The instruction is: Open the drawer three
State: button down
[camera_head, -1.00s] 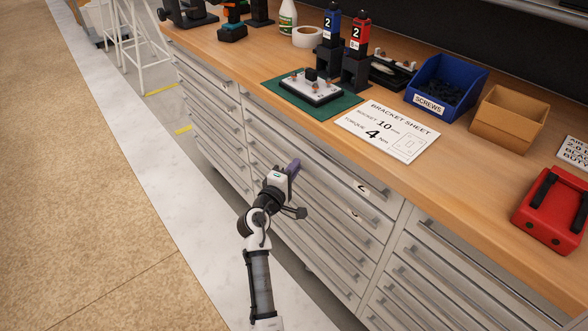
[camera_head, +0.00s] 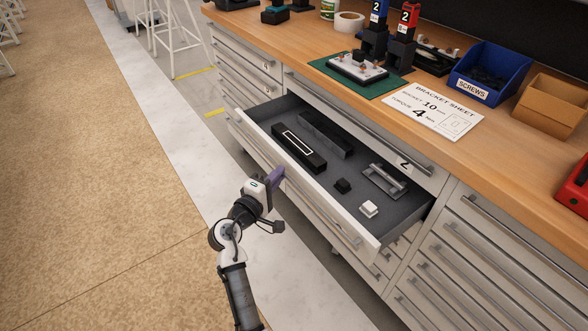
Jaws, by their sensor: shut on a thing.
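The open drawer (camera_head: 262,115) sits just below the top drawer marked 2 (camera_head: 404,163). It is pulled well out of the bench, and its own label is not readable. Its bar handle (camera_head: 330,229) runs along the front panel. My gripper (camera_head: 277,178) is at the left-middle of that front, shut on the handle; the grasp itself is partly hidden by the purple fingers. Inside lie a long black piece (camera_head: 298,150), a dark grey bar (camera_head: 326,133), a small black block (camera_head: 343,186), a white block (camera_head: 369,209) and a grey handled piece (camera_head: 385,181).
The wooden bench top (camera_head: 470,150) above holds a blue screws bin (camera_head: 490,72), a tan bin (camera_head: 550,105), a bracket sheet (camera_head: 433,110) and a green mat (camera_head: 362,87). Closed drawers flank the open one.

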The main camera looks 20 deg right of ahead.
jog(key=s+a, duration=0.2)
jog(key=a, duration=0.4)
jog(key=shift+s, duration=0.1)
jog(key=c, duration=1.4)
grip_release()
jog(key=shift+c, duration=0.2)
jog(key=b+v, duration=0.2)
jog(key=v, duration=1.2)
jog(key=shift+d, duration=0.15)
